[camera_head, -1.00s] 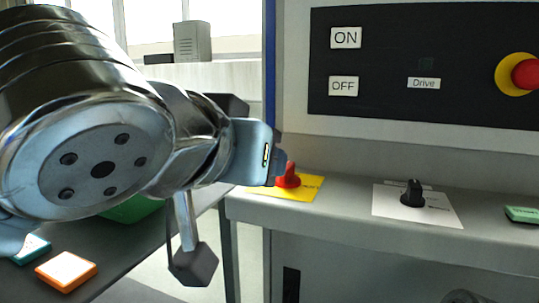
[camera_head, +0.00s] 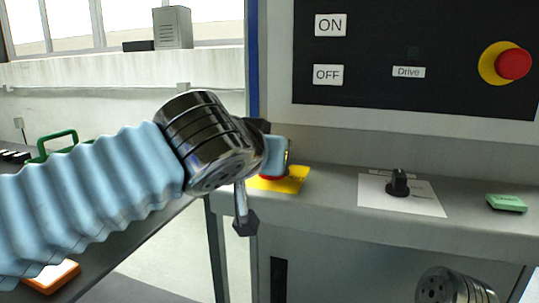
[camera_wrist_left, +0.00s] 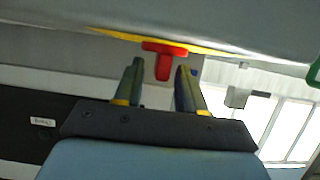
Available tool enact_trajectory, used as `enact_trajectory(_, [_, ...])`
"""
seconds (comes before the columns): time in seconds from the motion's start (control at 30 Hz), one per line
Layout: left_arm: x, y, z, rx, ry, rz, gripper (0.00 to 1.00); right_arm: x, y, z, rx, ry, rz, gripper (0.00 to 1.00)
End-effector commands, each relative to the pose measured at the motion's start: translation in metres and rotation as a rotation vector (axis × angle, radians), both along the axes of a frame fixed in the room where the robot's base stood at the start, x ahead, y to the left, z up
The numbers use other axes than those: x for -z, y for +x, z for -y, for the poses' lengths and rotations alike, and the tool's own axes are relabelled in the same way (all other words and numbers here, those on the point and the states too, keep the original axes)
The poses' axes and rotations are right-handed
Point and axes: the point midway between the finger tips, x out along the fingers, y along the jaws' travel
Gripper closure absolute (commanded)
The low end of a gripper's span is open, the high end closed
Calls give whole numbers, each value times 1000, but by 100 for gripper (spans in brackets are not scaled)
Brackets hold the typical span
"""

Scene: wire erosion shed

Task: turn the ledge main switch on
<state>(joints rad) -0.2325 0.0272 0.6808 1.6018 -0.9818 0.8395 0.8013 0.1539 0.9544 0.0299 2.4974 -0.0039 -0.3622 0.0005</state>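The main switch is a red knob (camera_head: 268,178) on a yellow plate (camera_head: 291,183) at the left end of the grey ledge. In the head view my left gripper (camera_head: 284,160) is at the knob and hides most of it. In the left wrist view, the red knob (camera_wrist_left: 163,63) stands out from the yellow plate (camera_wrist_left: 205,50). There my left gripper (camera_wrist_left: 158,75) is open, with its fingers apart on both sides of the knob's handle. I see gaps on both sides of the handle. My right gripper is not in view.
A black knob (camera_head: 398,182) on a white plate and a green block (camera_head: 506,202) are farther right on the ledge. A dark panel (camera_head: 420,45) with ON, OFF and Drive labels and a red emergency button (camera_head: 513,64) rises behind. A dark table (camera_head: 135,232) is at the left.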

Motion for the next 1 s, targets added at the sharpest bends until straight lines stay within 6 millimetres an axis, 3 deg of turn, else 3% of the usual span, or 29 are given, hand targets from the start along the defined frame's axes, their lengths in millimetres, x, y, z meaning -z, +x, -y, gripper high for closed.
enact_trajectory(0.17, [0, 0, 0, 0, 0, 0, 60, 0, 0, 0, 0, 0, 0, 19])
enact_trajectory(0.47, [0, 0, 0, 0, 0, 0, 100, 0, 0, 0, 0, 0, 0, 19])
enact_trajectory(1.0, [-1, 1, -3, 128, -4, 2, 100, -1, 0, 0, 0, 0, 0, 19])
